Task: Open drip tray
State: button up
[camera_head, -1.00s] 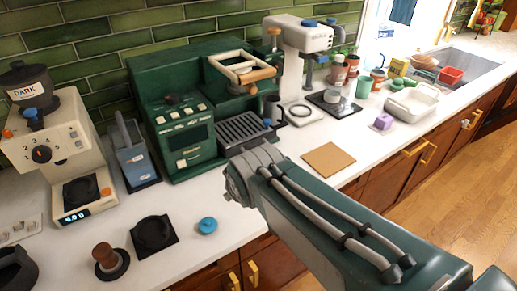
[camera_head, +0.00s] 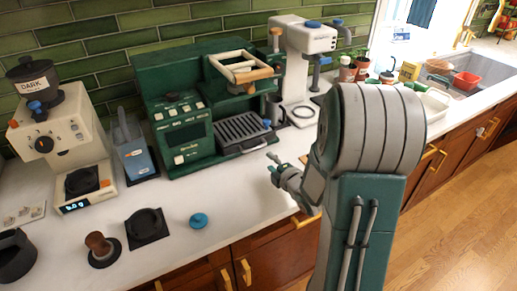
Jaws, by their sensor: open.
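The drip tray (camera_head: 240,130) is a dark ribbed grate low on the right side of the green espresso machine (camera_head: 184,141). A small blue tab (camera_head: 267,123) shows at its front right corner. My gripper (camera_head: 273,168) is above the counter in front of the tray and to its right. Its fingers are apart and hold nothing. It does not appear to touch the tray. My arm hides the counter behind it on the right.
A cream grinder (camera_head: 62,135) stands on the left. A tamper (camera_head: 101,247), a black mat (camera_head: 147,228) and a blue knob-like piece (camera_head: 199,220) lie in front. A white machine (camera_head: 300,70) stands right of the tray. White counter (camera_head: 185,190) is clear before the espresso machine.

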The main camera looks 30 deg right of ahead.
aim_at(253, 149)
jog(key=x, duration=1)
jog(key=shift+w+a, duration=0.15)
jog(key=shift+w, duration=0.25)
jog(key=shift+a, duration=0.15)
jog(key=shift+c, duration=0.3)
grip_shut()
